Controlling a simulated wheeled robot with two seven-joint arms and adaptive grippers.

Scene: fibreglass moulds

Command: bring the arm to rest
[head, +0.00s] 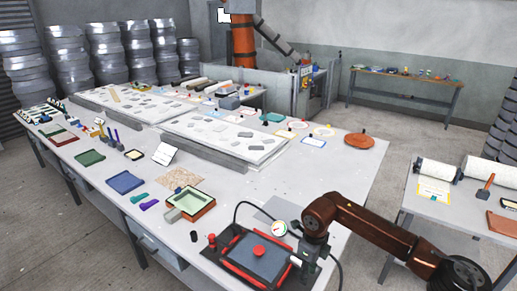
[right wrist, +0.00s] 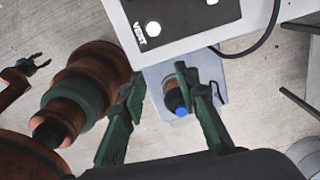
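My right arm (head: 375,228), brown-orange, comes in from the right in the head view. Its dark gripper (head: 308,262) hangs at the table's front right, beside a red-edged frame with a blue-grey plate (head: 258,256). In the right wrist view my right gripper (right wrist: 160,98) has its two green fingers wide apart, with nothing held between them. A small dark claw on a brown link at the left edge looks like my left gripper (right wrist: 38,66); its fingers appear apart and empty. My left arm is not in the head view.
The long white table (head: 300,185) holds white mould slabs, trays and tools. A round gauge (head: 279,228) with a black hose stands close to my right gripper. In the wrist view a white box (right wrist: 180,22) and a blue-topped object (right wrist: 181,111) lie beyond the fingers. A side table (head: 425,208) carries white rolls.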

